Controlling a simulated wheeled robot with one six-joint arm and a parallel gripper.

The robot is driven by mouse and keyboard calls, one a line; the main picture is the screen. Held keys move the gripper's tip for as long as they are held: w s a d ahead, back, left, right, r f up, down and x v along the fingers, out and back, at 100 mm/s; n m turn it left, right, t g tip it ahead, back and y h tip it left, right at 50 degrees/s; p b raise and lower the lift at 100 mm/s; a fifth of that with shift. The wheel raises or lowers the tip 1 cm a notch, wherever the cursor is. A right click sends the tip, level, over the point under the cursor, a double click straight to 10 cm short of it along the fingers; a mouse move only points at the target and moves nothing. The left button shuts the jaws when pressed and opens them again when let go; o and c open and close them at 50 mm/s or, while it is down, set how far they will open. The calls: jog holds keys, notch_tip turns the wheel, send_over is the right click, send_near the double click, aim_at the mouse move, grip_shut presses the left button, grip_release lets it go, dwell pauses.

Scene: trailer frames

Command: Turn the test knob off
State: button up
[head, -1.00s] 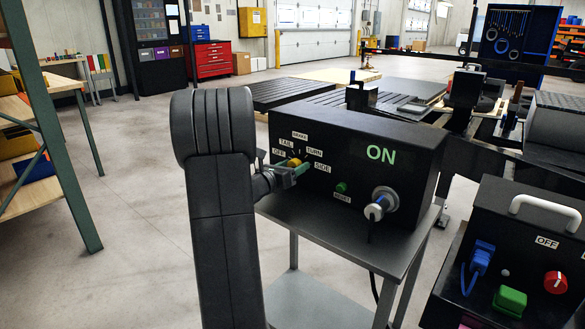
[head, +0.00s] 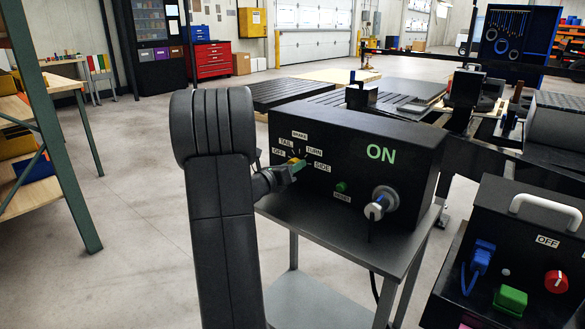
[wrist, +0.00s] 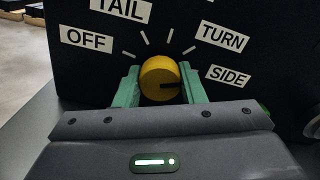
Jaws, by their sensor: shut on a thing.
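The yellow test knob (wrist: 158,72) is on the front of a black box (head: 400,150). It also shows in the head view (head: 293,160), partly covered by my gripper. In the wrist view its dark mark points right, toward the SIDE label (wrist: 228,76). The OFF label (wrist: 86,40) is at upper left, with TAIL (wrist: 121,9) and TURN (wrist: 222,37) above the knob. My gripper (wrist: 161,86) has green fingers on the left and right sides of the knob and is shut on it.
A green button (head: 341,187) and a round silver socket with a plug (head: 380,203) are right of the knob. The box stands on a grey cart (head: 345,236). A second black panel (head: 530,225) stands at lower right. Open floor (head: 130,220) lies to the left.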

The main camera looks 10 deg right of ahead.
jog(key=n, duration=0.5)
jog(key=shift+p, duration=0.35)
jog(key=n+p, duration=0.2)
jog(key=n, duration=0.4)
jog(key=shift+n+p, duration=0.3)
jog(key=shift+n, duration=0.1)
jog(key=n+p, duration=0.3)
jog(key=n, duration=0.3)
jog(key=shift+r+p, duration=0.1)
jog(key=shift+p, duration=0.25)
jog(key=n+p, duration=0.3)
jog(key=n, duration=0.2)
jog(key=shift+n, duration=0.4)
jog(key=shift+f, duration=0.2)
